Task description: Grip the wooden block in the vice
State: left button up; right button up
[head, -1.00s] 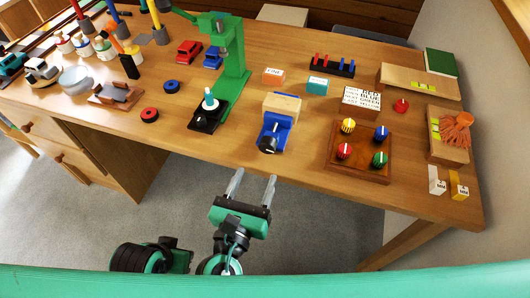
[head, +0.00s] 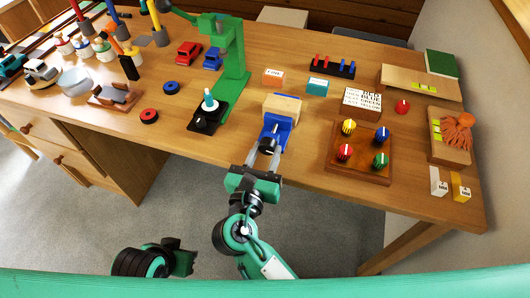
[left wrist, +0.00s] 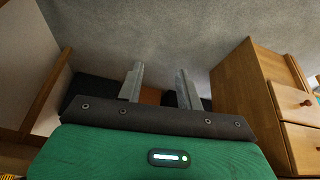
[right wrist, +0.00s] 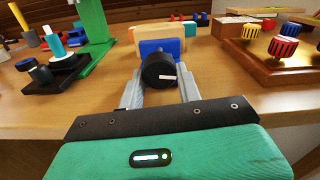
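The blue vice (head: 277,131) stands near the front edge of the table. Its black knob with a white mark (right wrist: 160,71) faces me in the right wrist view. The wooden block (head: 282,106) sits at the far side of the vice, in or against its jaws; it also shows behind the vice in the right wrist view (right wrist: 158,30). My right gripper (head: 263,158) is at the knob, its fingers apart on either side of it; I cannot tell whether they touch it. My left gripper (left wrist: 160,88) is open and empty, away from the table.
A wooden board with coloured knobs (head: 360,152) is at the right. Small orange and teal blocks lie behind. The table's front edge (head: 220,157) is close to the vice.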

jog(key=shift+c, duration=1.1)
jog(key=shift+r+m+p, duration=0.15)
jog(key=shift+m+p, duration=0.25)
jog(key=shift+p, duration=0.15)
jog(key=m+p, duration=0.2)
jog(key=m, duration=0.1)
jog(key=shift+a, duration=0.1)
pick_arm(q)
notch_tip(320, 180, down, 6)
jog(key=g, duration=0.1)
jog(key=shift+w+a+g, duration=0.2)
jog(key=shift+a+g, duration=0.1)
pick_arm(e)
jog(key=shift+m, duration=0.9)
jog(key=o, duration=1)
